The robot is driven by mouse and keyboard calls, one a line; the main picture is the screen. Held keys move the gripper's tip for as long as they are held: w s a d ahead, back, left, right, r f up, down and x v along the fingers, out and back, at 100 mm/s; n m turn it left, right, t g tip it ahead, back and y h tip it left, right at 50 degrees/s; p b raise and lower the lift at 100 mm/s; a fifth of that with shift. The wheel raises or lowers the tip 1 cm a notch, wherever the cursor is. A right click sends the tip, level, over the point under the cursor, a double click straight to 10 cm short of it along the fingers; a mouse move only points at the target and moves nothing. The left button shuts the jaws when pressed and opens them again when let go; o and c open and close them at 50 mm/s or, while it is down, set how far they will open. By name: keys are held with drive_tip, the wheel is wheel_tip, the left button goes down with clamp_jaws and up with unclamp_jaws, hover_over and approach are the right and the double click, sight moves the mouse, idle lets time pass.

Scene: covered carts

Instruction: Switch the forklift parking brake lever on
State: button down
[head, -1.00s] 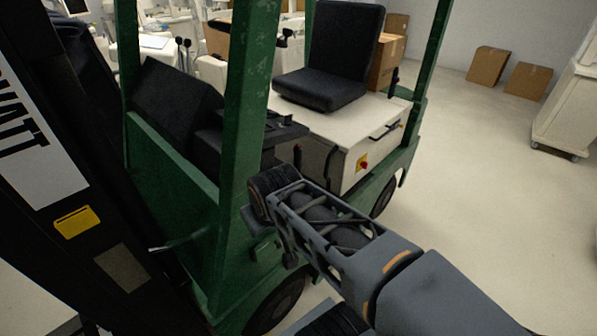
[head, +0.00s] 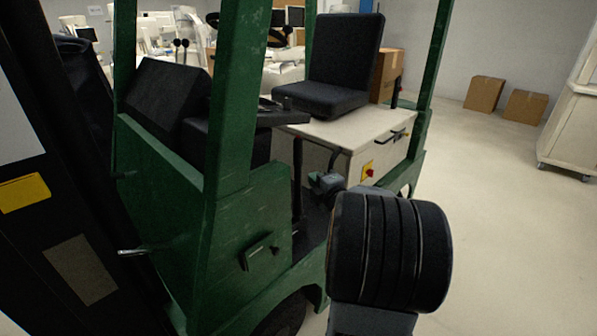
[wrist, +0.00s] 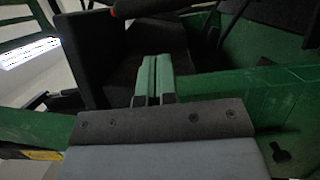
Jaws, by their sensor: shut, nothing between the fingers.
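In the head view I cannot make out the red grip. My gripper (head: 315,178) reaches into the forklift's footwell, between the front green post and the white seat base. In the wrist view its two green fingertips (wrist: 152,62) are pressed together with nothing between them. They point toward the dark panels below the red grip, apart from it.
The green forklift post (head: 232,120) and side panel (head: 160,170) stand left of my arm. The black seat (head: 325,70) sits on the white base (head: 345,135), which bears a red-and-yellow switch (head: 368,171). Open floor (head: 500,220) lies to the right.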

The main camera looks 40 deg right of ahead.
idle(0.4)
drive_tip(key=w+d+p, duration=0.1)
drive_tip(key=w, duration=0.9)
drive_tip(key=shift+d, duration=0.2)
drive_tip(key=shift+a, duration=0.1)
